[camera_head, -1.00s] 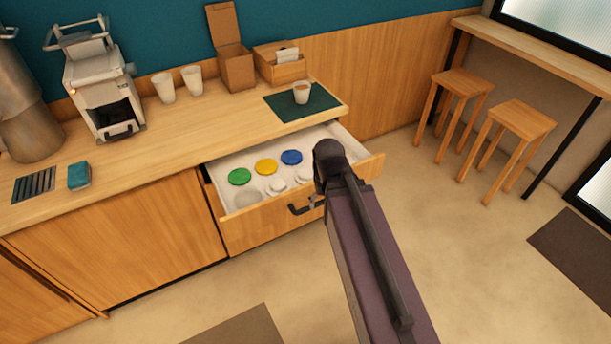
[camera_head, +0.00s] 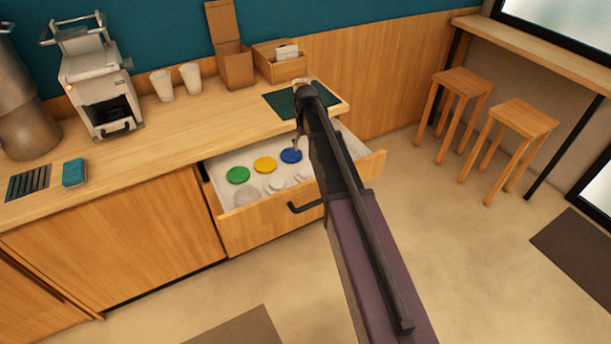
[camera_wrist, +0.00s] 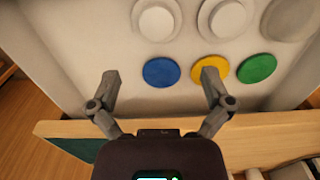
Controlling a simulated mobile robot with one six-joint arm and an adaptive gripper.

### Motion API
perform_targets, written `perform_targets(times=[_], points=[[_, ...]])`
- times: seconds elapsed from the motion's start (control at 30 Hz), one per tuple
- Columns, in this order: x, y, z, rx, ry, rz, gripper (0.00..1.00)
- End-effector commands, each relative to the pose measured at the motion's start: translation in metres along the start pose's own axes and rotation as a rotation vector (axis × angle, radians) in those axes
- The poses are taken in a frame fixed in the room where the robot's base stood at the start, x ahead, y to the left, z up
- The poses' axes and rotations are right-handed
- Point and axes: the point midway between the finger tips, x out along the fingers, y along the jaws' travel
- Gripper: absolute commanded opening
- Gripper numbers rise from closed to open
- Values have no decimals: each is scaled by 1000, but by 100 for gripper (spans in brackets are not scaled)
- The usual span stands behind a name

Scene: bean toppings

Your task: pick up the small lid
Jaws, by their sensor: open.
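Round lids lie in the open drawer (camera_head: 222,193): a green lid (camera_head: 238,175), a yellow lid (camera_head: 264,165) and a blue lid (camera_head: 291,156) in a row. White lids with raised centres (camera_head: 276,185) lie nearer the drawer front; I cannot tell by name which is the small lid. In the wrist view, my gripper (camera_wrist: 159,78) is open and empty above the drawer. The blue lid (camera_wrist: 161,72) shows between its fingers, and the right fingertip overlaps the yellow lid (camera_wrist: 207,66). The green lid (camera_wrist: 257,69) is to the right. White lids (camera_wrist: 157,18) are beyond.
A dark green mat (camera_head: 282,102) lies on the counter (camera_head: 180,126) behind the drawer; the cup on it is mostly hidden by my arm. Paper cups (camera_head: 190,78), a box (camera_head: 235,68) and a machine (camera_head: 92,85) stand further back.

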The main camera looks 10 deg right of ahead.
Motion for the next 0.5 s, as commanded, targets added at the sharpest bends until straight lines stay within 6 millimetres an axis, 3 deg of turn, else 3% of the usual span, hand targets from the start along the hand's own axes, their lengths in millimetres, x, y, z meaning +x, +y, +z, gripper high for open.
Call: perform_targets(times=[0.1,0.5], points=[[2,4,-15,-14,0,0,100],[2,4,-16,-20,0,0,100]])
